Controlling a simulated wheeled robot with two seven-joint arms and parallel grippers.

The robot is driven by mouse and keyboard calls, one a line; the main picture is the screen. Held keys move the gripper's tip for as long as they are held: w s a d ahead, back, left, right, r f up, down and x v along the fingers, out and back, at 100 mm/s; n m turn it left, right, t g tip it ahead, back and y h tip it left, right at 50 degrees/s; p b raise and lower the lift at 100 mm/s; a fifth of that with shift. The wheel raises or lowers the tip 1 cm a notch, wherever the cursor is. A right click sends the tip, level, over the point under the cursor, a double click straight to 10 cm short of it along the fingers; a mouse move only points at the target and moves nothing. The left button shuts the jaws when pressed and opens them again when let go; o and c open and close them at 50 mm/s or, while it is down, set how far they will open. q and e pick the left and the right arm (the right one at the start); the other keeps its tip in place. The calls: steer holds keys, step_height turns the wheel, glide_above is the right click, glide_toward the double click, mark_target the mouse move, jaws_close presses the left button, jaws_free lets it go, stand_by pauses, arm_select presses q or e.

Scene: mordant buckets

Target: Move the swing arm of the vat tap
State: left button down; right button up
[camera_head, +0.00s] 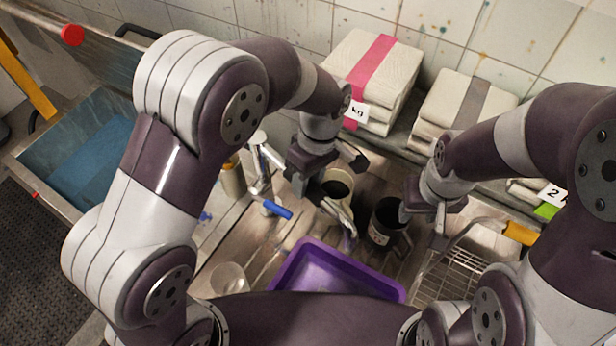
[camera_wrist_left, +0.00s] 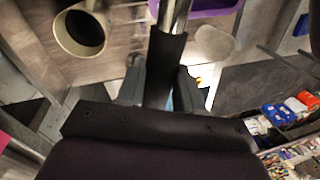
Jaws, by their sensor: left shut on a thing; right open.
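The vat tap (camera_head: 260,160) is a chrome fitting with a blue lever (camera_head: 277,209), left of centre in the head view. Its swing arm (camera_head: 341,212) is a metal tube whose end shows below my left gripper (camera_head: 308,186). In the left wrist view the tube (camera_wrist_left: 174,16) runs into a dark sleeve (camera_wrist_left: 163,65) between the fingers, and my left gripper is shut on it. My gripper hides part of the arm in the head view. My right gripper (camera_head: 424,208) is open and empty, beside a dark labelled bucket (camera_head: 381,236).
A pale-rimmed bucket (camera_head: 338,174) stands close behind my left gripper. A purple tub (camera_head: 335,278) lies in front, with a wire rack (camera_head: 455,270) to its right. Wrapped stacks (camera_head: 385,68) line the back shelf.

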arm_select(q)
steer(key=shift+w+d+r, duration=0.1)
steer(key=shift+w+r, duration=0.05)
steer(key=c, duration=1)
jaws_free()
steer(key=shift+o, duration=1.3)
step_height(320, 180, up, 7)
steer(key=d+p, duration=0.1)
steer(key=p, duration=0.6)
steer(key=shift+w+r, duration=0.2)
steer(key=shift+w, duration=0.2)
steer(key=shift+f, duration=0.1)
